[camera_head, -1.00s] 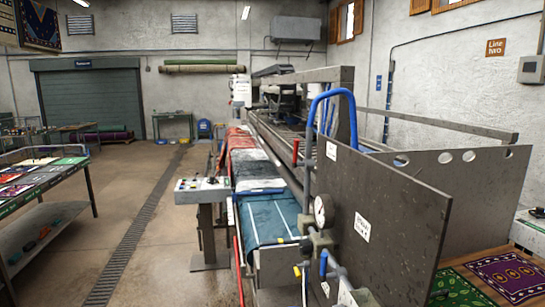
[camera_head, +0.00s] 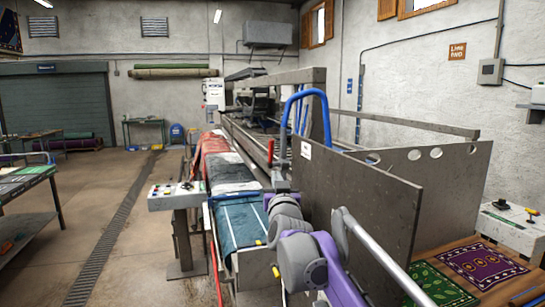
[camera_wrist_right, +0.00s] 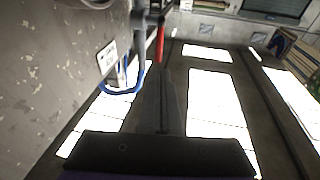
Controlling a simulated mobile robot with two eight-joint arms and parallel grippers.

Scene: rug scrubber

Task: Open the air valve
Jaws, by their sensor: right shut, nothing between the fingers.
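A red lever handle (camera_head: 270,152), which looks like the air valve's, stands upright beside the grey pipe near the steel panel. In the right wrist view the red handle (camera_wrist_right: 160,45) hangs from a dark fitting at the top middle. My right gripper (camera_wrist_right: 163,75) is shut and empty, its tips pointing toward the red handle and appearing just short of it. In the head view my right arm reaches up from the bottom, and the gripper (camera_head: 282,183) is just below the handle. The arm hides the gauge and lower pipework. My left gripper is not in view.
A large steel panel (camera_head: 355,205) stands right of my arm. A blue hose (camera_head: 303,95) arches above the pipe. A control box (camera_head: 177,195) and rugs on the conveyor (camera_head: 240,222) lie to the left. The floor beyond the control box is open.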

